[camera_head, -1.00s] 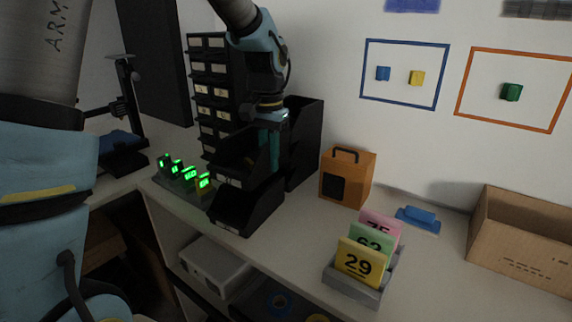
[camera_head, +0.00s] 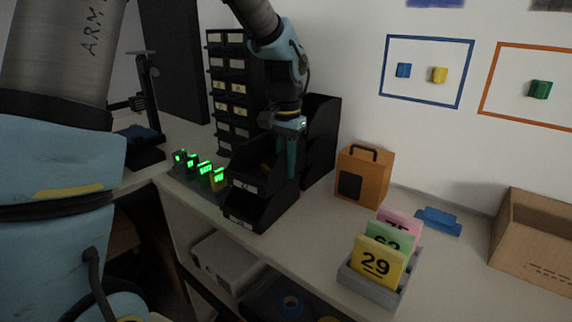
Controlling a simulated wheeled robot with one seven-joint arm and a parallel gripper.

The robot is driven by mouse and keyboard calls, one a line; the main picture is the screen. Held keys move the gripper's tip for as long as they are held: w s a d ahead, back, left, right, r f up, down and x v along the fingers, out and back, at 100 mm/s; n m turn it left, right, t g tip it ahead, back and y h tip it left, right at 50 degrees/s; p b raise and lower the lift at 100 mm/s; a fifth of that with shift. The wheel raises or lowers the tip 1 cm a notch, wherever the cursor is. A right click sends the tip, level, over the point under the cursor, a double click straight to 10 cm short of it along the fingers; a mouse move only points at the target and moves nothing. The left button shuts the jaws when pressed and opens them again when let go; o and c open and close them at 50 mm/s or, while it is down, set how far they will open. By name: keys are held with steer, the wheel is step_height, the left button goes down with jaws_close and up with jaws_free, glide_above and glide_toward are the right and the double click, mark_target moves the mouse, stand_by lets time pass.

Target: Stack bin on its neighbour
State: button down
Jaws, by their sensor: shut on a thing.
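A black open-front bin (camera_head: 249,181) with a small white label sits directly over another black bin (camera_head: 249,215) on the worktop; I cannot tell whether the two fully touch. My gripper (camera_head: 287,165) reaches down from above at the right side of the upper bin. Its teal fingers are shut on that bin's side wall, and the grip itself is partly hidden. Taller black bins (camera_head: 320,135) stand just behind and to the right.
A drawer cabinet (camera_head: 232,95) stands behind. Green-lit display blocks (camera_head: 205,171) sit to the left. An orange box (camera_head: 363,176), a grey holder with number cards (camera_head: 375,263), a blue object (camera_head: 438,221) and a cardboard carton (camera_head: 535,240) are to the right.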

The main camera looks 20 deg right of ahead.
steer(key=shift+f, duration=0.15)
steer(key=c, duration=0.8)
jaws_free()
steer(key=shift+o, duration=0.2)
step_height(320, 180, up, 11)
steer(key=shift+f+b, duration=0.1)
steer(key=shift+b, duration=0.8)
